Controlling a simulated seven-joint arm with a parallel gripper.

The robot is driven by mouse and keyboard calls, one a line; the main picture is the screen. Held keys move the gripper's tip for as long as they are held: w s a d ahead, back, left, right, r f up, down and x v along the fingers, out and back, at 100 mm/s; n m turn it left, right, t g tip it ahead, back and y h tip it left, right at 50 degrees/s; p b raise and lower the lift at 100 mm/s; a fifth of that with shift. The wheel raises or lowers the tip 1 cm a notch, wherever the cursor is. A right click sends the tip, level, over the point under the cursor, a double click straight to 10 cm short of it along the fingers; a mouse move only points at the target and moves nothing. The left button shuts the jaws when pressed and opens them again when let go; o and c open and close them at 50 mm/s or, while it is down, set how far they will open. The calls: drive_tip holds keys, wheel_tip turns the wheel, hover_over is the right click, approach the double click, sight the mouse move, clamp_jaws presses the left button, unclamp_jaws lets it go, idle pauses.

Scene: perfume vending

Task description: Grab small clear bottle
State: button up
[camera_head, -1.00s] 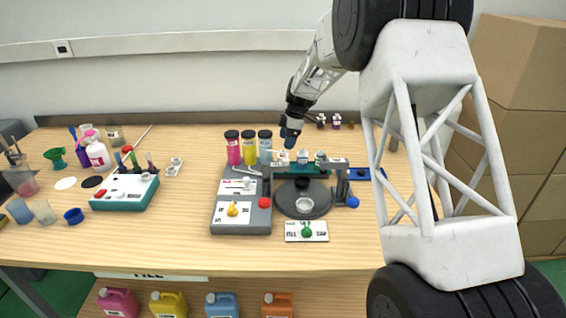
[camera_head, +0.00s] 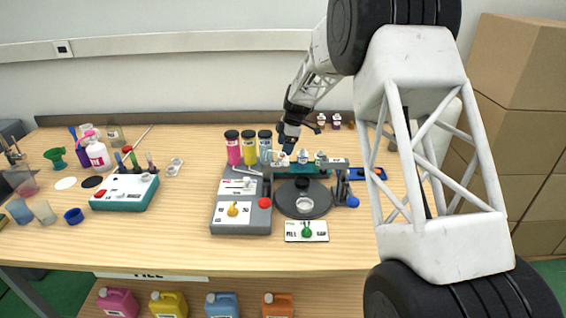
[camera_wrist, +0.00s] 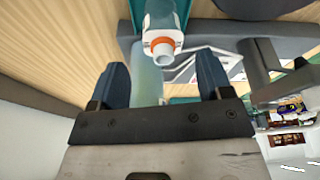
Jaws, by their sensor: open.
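My gripper (camera_head: 288,142) hangs down behind the dispenser, just right of the capped cylinders. In the wrist view my gripper (camera_wrist: 162,70) is open, with its two blue fingers apart. A small clear bottle (camera_wrist: 160,44) with an orange neck ring and white mouth lies just beyond the fingertips. A pale translucent cylinder (camera_wrist: 148,82) shows between the fingers; I cannot tell whether it is a separate bottle or whether it touches them. In the head view a row of small bottles (camera_head: 302,157) stands along the back of the dispenser, and the leftmost is close to my fingertips.
The dispenser (camera_head: 228,222) has a grey base and an arch. Pink, yellow and pale blue black-capped cylinders (camera_head: 249,148) stand left of my gripper. Two dark bottles (camera_head: 321,121) stand at the back. A teal-and-white box (camera_head: 125,193) is at left.

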sight(282, 157)
drive_tip(key=shift+x, duration=2.65)
drive_tip(key=shift+s, duration=0.15)
drive_tip(key=c, duration=1)
